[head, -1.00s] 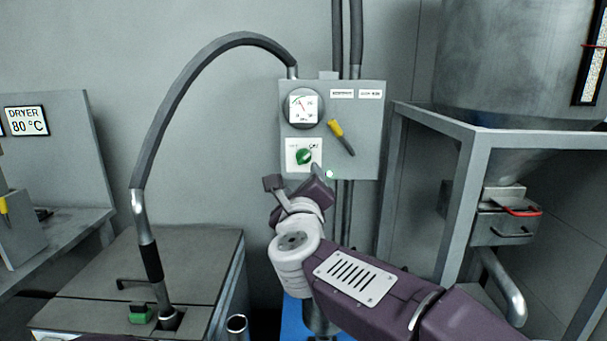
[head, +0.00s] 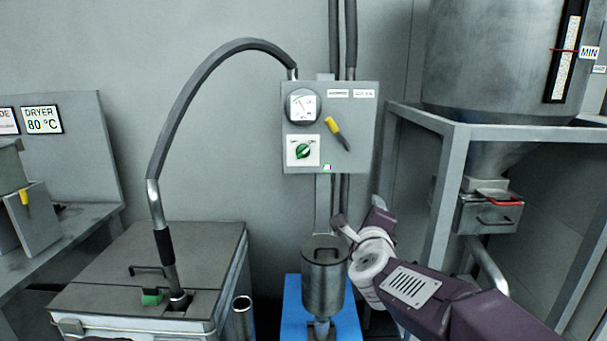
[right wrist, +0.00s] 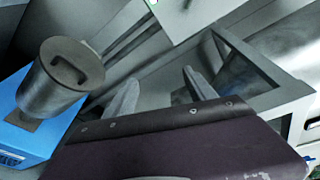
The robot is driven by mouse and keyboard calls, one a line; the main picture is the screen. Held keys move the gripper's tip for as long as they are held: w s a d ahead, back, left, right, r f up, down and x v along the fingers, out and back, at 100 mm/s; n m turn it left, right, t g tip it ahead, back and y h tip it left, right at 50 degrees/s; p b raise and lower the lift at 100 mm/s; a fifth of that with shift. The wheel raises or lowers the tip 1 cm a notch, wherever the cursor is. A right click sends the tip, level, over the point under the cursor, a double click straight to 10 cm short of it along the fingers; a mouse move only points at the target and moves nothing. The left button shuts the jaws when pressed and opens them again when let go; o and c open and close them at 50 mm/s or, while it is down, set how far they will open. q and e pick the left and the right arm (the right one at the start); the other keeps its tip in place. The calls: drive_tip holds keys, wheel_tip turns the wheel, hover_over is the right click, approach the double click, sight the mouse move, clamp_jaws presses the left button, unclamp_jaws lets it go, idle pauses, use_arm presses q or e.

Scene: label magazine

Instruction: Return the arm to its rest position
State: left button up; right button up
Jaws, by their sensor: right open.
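My right arm reaches in from the lower right in the head view. Its gripper (head: 360,215) is open and empty, below and right of the grey control box (head: 365,105) and apart from it. In the right wrist view the two fingers of this gripper (right wrist: 160,88) stand apart with nothing between them. My left gripper is not in view.
A lidded metal canister (head: 325,285) on a blue stand (head: 291,310) is close left of my right gripper; it also shows in the right wrist view (right wrist: 50,95). A grey frame (head: 450,180) under a hopper (head: 490,60) stands right. A hose (head: 175,120) arches left.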

drive_tip(key=s+d+f+n+g+y, duration=0.25)
drive_tip(key=f+n, duration=0.45)
drive_tip(key=f, duration=0.5)
drive_tip(key=s+f+n+g, duration=0.6)
drive_tip(key=s+f+n, duration=0.3)
drive_tip(key=s, duration=0.4)
drive_tip(key=s+f+n+g, duration=0.6)
drive_tip(key=s+f+n, duration=0.1)
drive_tip(key=s+f, duration=0.5)
wheel_tip(320, 180, up, 23)
drive_tip(key=s+n+p, duration=0.1)
drive_tip(key=p, duration=2.1)
drive_tip(key=shift+s+d+p, duration=0.15)
drive_tip(key=shift+p, duration=0.25)
